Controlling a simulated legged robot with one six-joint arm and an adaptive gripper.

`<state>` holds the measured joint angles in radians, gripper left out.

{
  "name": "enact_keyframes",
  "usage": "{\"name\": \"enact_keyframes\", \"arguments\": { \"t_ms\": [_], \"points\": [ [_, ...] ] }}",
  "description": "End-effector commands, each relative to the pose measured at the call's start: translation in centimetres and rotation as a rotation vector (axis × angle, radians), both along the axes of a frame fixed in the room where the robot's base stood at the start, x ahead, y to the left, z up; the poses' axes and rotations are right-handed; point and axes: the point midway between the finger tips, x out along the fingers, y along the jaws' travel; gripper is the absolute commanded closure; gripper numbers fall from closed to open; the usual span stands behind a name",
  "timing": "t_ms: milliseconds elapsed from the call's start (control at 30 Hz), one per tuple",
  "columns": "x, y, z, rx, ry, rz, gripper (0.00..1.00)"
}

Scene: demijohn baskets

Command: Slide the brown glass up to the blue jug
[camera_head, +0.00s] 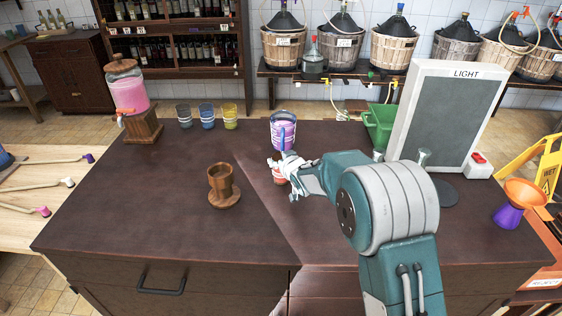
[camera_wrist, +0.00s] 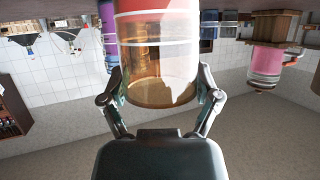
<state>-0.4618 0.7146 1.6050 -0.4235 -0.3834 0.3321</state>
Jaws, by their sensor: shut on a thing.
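The brown glass (camera_wrist: 158,62) is see-through amber with white bands and holds something red. It sits between the fingers of my gripper (camera_wrist: 160,92), which is shut on it. In the head view the glass (camera_head: 278,174) shows as a small reddish piece, partly hidden by my gripper (camera_head: 289,167). The blue jug (camera_head: 283,133), with white bands, a blue handle and pinkish-purple contents, stands upright on the dark table just behind the glass. Part of the jug (camera_wrist: 108,35) also shows behind the glass in the upside-down wrist view. I cannot tell whether jug and glass touch.
A wooden cup on a round base (camera_head: 221,187) stands left of my gripper. Farther back are grey-blue (camera_head: 184,116), blue (camera_head: 207,117) and yellow (camera_head: 230,116) glasses and a pink dispenser (camera_head: 128,95). A light panel (camera_head: 446,115) and green container (camera_head: 380,123) stand right. The front-left table is clear.

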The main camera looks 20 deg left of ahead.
Motion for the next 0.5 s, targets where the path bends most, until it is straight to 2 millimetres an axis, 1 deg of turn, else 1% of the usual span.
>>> {"name": "enact_keyframes", "arguments": {
  "t_ms": [33, 500],
  "points": [
    [0.1, -0.1, -0.3, -0.004, 0.005, -0.001, 0.80],
    [1.2, 0.2, -0.4, -0.004, 0.005, -0.001, 0.80]
  ]
}}
